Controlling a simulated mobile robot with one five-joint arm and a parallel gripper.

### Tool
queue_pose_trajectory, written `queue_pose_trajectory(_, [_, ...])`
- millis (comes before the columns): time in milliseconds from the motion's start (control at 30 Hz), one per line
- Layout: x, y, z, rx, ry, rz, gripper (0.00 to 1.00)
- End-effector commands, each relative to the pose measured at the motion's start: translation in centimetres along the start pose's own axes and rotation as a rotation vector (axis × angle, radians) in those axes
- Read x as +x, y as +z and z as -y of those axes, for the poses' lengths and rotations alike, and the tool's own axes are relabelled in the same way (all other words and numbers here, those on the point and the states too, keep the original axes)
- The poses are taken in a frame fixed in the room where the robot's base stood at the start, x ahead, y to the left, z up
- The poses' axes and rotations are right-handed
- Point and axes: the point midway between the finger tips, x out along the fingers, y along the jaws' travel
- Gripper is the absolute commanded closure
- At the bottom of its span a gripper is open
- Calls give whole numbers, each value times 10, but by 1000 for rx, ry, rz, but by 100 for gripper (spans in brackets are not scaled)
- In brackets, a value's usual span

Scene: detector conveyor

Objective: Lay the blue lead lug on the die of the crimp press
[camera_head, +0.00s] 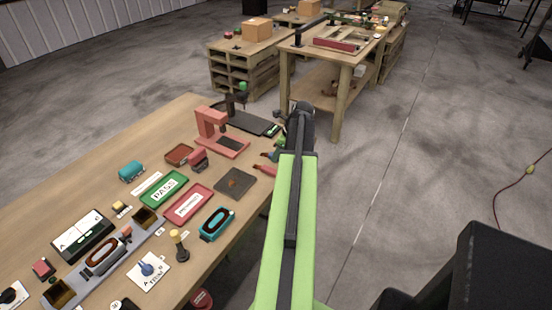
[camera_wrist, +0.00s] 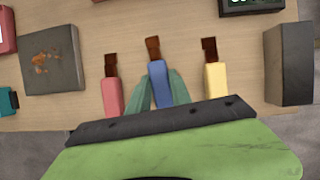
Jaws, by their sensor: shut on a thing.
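The blue lead lug (camera_wrist: 158,82) has a brown copper-coloured end. It stands between the two teal fingers of my gripper (camera_wrist: 160,92), which is shut on it. A pink lead lug (camera_wrist: 112,95) lies to its left and a yellow lead lug (camera_wrist: 216,82) to its right, both outside the fingers. In the head view my arm covers most of the gripper, at the table's right edge. A red C-shaped press (camera_head: 212,122) on a flat base stands to the left of my gripper; it may be the crimp press. Its die cannot be made out.
A dark stained plate (camera_head: 235,183) lies left of the lugs. A dark block (camera_wrist: 289,63) stands right of the yellow lug. A black stand with a green knob (camera_head: 243,88) is behind the red press. Trays and fixtures crowd the nearer part of the table (camera_head: 60,190).

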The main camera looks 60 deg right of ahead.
Motion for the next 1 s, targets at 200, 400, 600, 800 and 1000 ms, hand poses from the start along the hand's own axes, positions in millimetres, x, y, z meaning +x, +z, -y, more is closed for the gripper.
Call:
queue_pose_trajectory(200, [0,0,0,0,0,0,100])
queue_pose_trajectory(400, [-6,2,0,1,0,0,100])
queue_pose_trajectory(600, [-30,12,0,1,0,0,100])
queue_pose_trajectory(800, [-63,12,17,6,-2,0,100])
queue_pose_trajectory(1000, [-100,-5,52,5,-1,0,100])
